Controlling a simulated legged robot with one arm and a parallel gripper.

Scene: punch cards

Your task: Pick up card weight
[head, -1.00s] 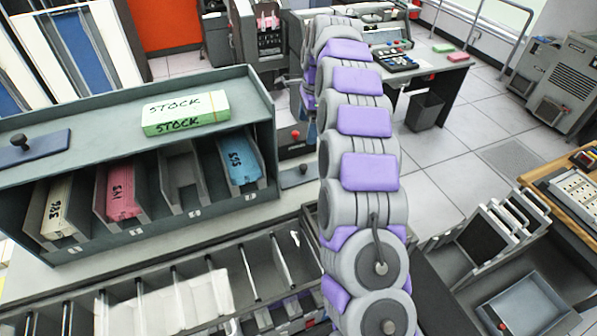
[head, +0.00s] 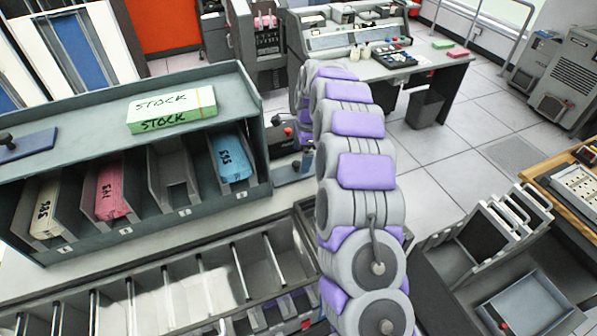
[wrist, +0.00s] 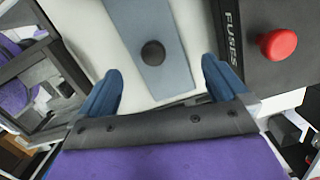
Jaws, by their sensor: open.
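A card weight, a flat blue-grey plate (wrist: 172,72) with a round black knob (wrist: 153,54), lies on a pale surface in the wrist view. In the head view the same weight (head: 288,174) lies just right of the card rack, partly hidden by my arm. My gripper (wrist: 160,68) is open, its two blue fingers on either side of the plate near the knob, with nothing held. Contact cannot be told. A second similar weight (head: 26,146) with a black knob lies on top of the rack at the left.
A dark fuse box (wrist: 270,45) with a red button stands close to the right finger. The green-rack (head: 100,100) holds card stacks, with a green STOCK block (head: 172,110) on top. A slotted tray (head: 205,290) lies in front. A console desk (head: 360,50) stands behind.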

